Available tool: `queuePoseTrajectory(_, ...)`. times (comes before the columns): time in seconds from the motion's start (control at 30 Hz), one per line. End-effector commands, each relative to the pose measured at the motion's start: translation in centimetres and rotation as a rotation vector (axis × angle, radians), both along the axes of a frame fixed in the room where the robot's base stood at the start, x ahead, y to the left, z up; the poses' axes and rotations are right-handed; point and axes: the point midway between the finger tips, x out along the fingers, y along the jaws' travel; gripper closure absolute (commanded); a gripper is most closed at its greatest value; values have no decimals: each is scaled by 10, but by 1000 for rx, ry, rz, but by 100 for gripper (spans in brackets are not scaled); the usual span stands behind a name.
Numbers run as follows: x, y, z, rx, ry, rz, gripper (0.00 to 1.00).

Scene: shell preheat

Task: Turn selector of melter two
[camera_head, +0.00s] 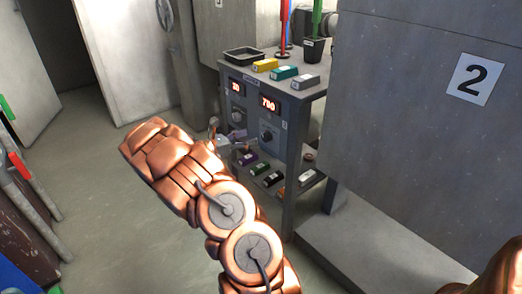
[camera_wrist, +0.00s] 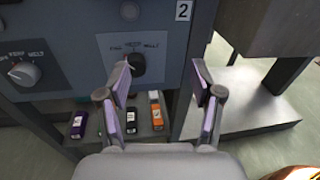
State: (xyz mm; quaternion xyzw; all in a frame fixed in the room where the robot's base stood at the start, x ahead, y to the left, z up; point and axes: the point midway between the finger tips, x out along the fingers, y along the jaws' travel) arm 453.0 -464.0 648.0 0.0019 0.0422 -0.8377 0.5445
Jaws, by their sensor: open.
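The selector of melter two (camera_wrist: 139,66) is a dark round knob on the grey panel, with print above it and a "2" plate (camera_wrist: 182,10) up to its right. It also shows in the head view (camera_head: 268,135) below the red display reading about 700 (camera_head: 269,103). My gripper (camera_wrist: 162,76) is open and empty, its two lilac-padded fingers pointing at the panel. In the wrist picture the knob lies between the fingers, close to the left one, which overlaps its left edge. I cannot tell whether they touch. In the head view my arm partly hides the gripper (camera_head: 224,142).
Another selector (camera_wrist: 24,73) is on the left of the panel. A large grey cabinet marked 2 (camera_head: 420,130) stands at right. Open floor (camera_head: 95,190) lies left.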

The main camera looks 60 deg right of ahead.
Motion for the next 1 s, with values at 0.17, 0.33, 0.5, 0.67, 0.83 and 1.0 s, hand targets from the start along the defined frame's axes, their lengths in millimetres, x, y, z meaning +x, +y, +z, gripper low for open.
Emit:
queuePoseTrajectory(0.17, 20, -15, -49, 2, 99, 56, 34)
queuePoseTrajectory(0.33, 28, -20, -63, 2, 135, 82, 34)
queuePoseTrajectory(0.5, 23, -34, -64, 2, 137, 81, 34)
queuePoseTrajectory(0.67, 16, -57, -65, 2, 135, 81, 34)
queuePoseTrajectory(0.83, 9, -78, -64, 2, 135, 83, 34)
queuePoseTrajectory(1.0, 4, -90, -63, 1, 137, 83, 34)
